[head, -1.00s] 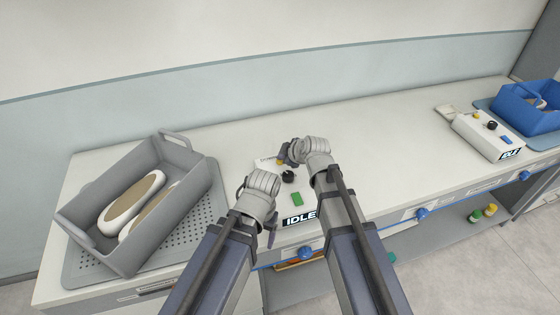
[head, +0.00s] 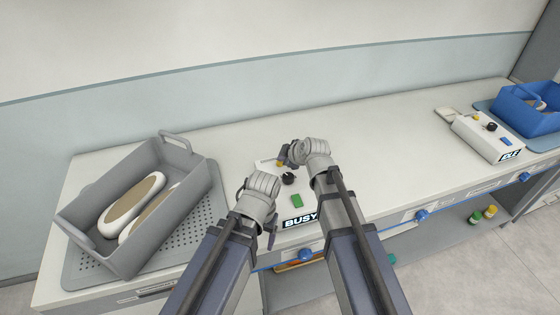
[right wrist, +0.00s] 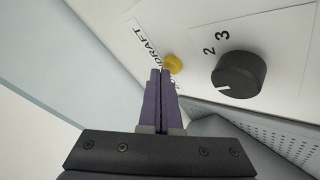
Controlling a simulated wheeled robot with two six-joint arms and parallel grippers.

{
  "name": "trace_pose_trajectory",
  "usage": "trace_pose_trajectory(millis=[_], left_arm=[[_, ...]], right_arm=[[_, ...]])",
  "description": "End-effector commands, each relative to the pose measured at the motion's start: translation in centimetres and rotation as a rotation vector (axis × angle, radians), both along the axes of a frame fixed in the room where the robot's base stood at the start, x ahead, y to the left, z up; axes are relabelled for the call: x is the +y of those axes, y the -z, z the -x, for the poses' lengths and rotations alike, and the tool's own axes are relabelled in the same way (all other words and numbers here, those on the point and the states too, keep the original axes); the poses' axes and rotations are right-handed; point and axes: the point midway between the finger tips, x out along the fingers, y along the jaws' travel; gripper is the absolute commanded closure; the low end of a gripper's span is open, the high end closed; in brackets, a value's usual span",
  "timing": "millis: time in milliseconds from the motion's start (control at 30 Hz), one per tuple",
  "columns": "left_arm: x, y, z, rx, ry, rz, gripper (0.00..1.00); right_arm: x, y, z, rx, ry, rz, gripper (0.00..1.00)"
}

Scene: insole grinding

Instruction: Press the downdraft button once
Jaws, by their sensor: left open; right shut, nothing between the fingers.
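The yellow button (right wrist: 173,64) sits on a white control box, beside a partly covered label ending in "DRAFT". In the head view the button (head: 280,162) shows at the box's back left. My right gripper (head: 284,154) is shut and empty; in the right wrist view its fingertips (right wrist: 160,73) are right at the button. I cannot tell whether they touch it. The box (head: 265,166) shows "BUSY" on its front sign (head: 300,220). My left gripper (head: 271,232) is open and empty, low at the box's front left, its fingers partly hidden.
A black knob (head: 289,179) and green button (head: 297,201) are on the same box. A grey bin (head: 90,245) with insoles stands left on a perforated mat. The bench between is clear.

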Motion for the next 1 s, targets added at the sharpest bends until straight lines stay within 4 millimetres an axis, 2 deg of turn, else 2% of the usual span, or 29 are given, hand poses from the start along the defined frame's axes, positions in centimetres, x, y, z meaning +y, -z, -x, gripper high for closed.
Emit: trace_pose_trajectory(millis=[133, 567, 1000], left_arm=[[0.0, -1.1, 0.0, 0.0, 0.0, 0.0, 0.23], [0.0, -1.3, 0.0, 0.0, 0.0, 0.0, 0.23], [0.0, -5.1, 0.0, 0.0, 0.0, 0.0, 0.23]], right_arm=[[0.0, -1.1, 0.0, 0.0, 0.0, 0.0, 1.0], [0.0, -1.3, 0.0, 0.0, 0.0, 0.0, 1.0], [0.0, -5.1, 0.0, 0.0, 0.0, 0.0, 1.0]])
